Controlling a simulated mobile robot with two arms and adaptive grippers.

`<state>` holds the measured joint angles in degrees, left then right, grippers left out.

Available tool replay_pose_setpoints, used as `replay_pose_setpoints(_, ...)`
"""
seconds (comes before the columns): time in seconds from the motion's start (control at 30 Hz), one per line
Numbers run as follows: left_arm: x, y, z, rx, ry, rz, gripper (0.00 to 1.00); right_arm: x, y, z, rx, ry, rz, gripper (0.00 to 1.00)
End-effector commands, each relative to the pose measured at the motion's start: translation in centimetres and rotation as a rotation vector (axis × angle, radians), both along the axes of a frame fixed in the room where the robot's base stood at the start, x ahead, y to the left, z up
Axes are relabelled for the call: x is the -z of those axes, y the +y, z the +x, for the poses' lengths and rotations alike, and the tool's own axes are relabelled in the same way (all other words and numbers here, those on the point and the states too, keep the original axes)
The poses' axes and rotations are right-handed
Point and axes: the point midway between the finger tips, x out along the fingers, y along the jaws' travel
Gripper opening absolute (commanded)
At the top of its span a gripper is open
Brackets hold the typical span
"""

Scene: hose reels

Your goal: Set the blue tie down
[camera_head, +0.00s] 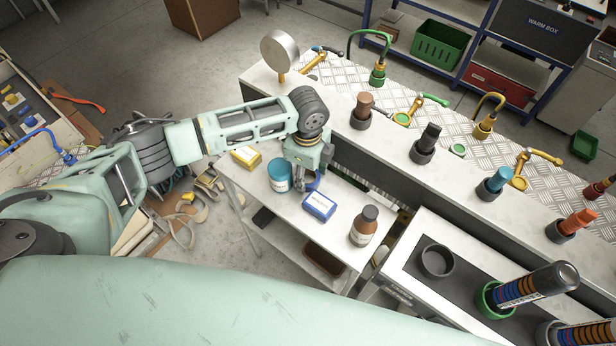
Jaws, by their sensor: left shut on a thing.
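My left gripper (312,178) reaches down over the small white table (285,215). It is shut on a small blue thing (311,184), which looks like the blue tie. Only part of it shows under the gripper. I cannot tell whether it touches the tabletop. A blue-teal canister (279,172) stands close at its left, and a blue box with a white label (319,206) lies just in front. My right gripper is not in view.
A yellow box (245,157) and a brown bottle (364,226) are also on the table. A long bench wall (400,165) with several coloured nozzles runs behind it. A cart with black cups (436,261) stands at the right. Some bare tabletop shows between the items.

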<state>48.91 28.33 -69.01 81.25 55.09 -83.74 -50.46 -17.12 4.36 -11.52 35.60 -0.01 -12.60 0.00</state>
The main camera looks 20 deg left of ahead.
Motion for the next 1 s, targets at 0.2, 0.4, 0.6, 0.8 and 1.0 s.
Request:
replay_pose_setpoints(0.2, 0.0, 0.0, 0.0, 0.000, 0.000, 0.000, 0.22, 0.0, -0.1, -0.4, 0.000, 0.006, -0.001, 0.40)
replay_pose_setpoints(0.4, 0.0, 0.0, 0.0, 0.000, 0.000, 0.000, 0.18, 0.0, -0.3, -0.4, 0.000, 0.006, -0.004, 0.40)
replay_pose_setpoints(0.6, -0.8, 0.0, 0.1, -0.001, -0.002, 0.000, 0.18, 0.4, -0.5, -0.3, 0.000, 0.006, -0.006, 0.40)
replay_pose_setpoints(0.8, -3.4, -0.1, 0.2, 0.001, -0.005, -0.003, 0.18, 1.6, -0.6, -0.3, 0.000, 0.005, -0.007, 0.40)
replay_pose_setpoints(1.0, -5.4, -1.2, -2.3, 0.003, -0.003, -0.001, 0.18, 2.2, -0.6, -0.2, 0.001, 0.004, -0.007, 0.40)
